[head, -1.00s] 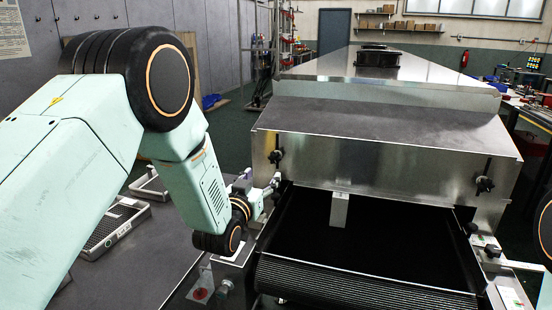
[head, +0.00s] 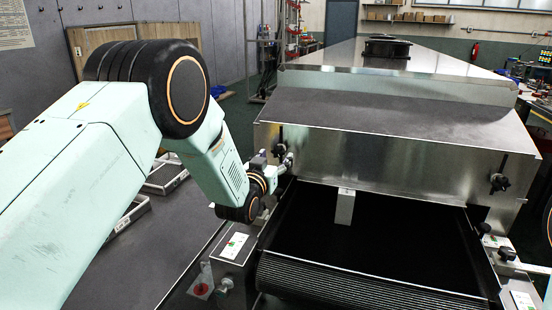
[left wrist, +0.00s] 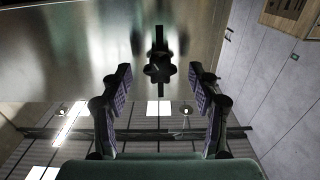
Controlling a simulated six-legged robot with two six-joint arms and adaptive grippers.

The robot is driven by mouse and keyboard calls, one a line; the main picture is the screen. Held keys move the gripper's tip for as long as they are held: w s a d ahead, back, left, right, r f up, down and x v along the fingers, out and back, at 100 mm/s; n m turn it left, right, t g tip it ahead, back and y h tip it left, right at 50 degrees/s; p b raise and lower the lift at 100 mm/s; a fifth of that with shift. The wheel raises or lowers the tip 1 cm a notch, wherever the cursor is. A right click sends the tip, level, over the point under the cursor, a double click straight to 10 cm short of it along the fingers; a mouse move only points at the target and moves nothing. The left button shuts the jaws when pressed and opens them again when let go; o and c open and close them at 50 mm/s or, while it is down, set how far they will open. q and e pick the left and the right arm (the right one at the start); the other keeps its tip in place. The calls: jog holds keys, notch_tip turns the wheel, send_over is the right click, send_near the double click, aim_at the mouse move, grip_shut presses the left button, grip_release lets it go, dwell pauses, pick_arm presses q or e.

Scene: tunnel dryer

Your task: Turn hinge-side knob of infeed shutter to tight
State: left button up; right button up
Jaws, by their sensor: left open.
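The shiny metal infeed shutter (head: 390,165) spans the front of the dryer above the dark belt opening. A black star-shaped knob (left wrist: 160,67) is on its left end; in the head view my gripper partly hides it. A second black knob (head: 499,182) is on the shutter's right end. My left gripper (head: 285,162) is at the left knob. In the left wrist view its two fingers (left wrist: 160,82) are open, one on each side of the knob, with gaps on both sides. I cannot read the knob's tightness. My right gripper is out of view.
The ribbed conveyor belt (head: 370,280) runs out below the shutter. A labelled box (head: 234,246) stands on the left side rail beneath my left wrist. Dark knobs (head: 506,253) are on the right rail. A grey table (head: 150,250) lies to the left.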

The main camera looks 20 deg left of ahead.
pick_arm(q)
jog(key=shift+w+d+r, duration=0.1)
jog(key=shift+w+r, duration=0.1)
jog(key=shift+w, duration=0.15)
jog(key=shift+w+f, duration=0.2)
jog(key=shift+w, duration=0.15)
jog(key=shift+s+r, duration=0.15)
jog(key=c, duration=1.2)
jog(key=shift+o, duration=0.2)
